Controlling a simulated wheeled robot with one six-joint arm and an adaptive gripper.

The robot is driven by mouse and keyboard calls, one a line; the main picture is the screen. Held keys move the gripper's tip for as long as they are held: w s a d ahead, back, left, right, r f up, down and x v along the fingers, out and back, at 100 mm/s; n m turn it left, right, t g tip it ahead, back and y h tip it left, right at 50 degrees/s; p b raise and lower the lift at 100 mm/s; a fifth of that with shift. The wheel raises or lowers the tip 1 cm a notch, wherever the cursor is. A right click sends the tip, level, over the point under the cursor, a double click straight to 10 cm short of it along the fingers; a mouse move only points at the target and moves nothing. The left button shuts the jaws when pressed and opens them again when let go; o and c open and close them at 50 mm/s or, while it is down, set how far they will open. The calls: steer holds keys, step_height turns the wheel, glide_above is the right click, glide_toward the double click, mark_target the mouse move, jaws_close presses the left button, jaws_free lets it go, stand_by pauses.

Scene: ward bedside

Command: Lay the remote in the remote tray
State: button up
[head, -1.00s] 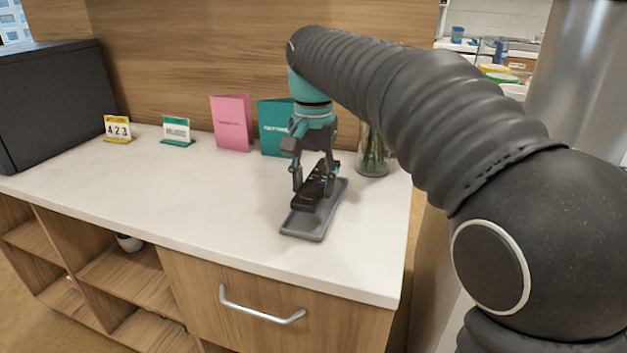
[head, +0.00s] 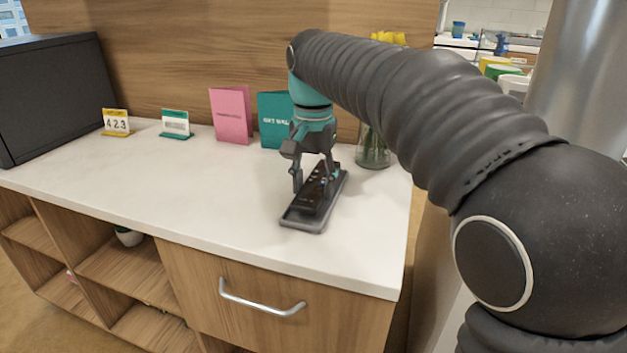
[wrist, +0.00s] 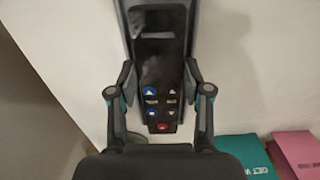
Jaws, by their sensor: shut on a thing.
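The black remote (head: 313,193) is between the fingers of my gripper (head: 312,184), low over the grey remote tray (head: 303,225) on the white counter. The remote lines up lengthwise with the tray and appears to be within its rim. I cannot tell whether it touches the tray floor. In the wrist view my gripper (wrist: 159,100) is shut on the remote (wrist: 158,62), with a finger on each long side. Its blue, grey and red buttons face up. The tray's rim (wrist: 124,30) shows on both sides of it.
A glass vase (head: 373,150) stands close behind and right of the tray. A teal card (head: 274,120) and a pink card (head: 231,115) stand at the back, with small signs further left. A black box (head: 55,95) fills the left end. The counter left of the tray is clear.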

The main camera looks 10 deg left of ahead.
steer(key=shift+f+b, duration=0.35)
steer(key=shift+f, duration=0.35)
steer(key=o, duration=1.3)
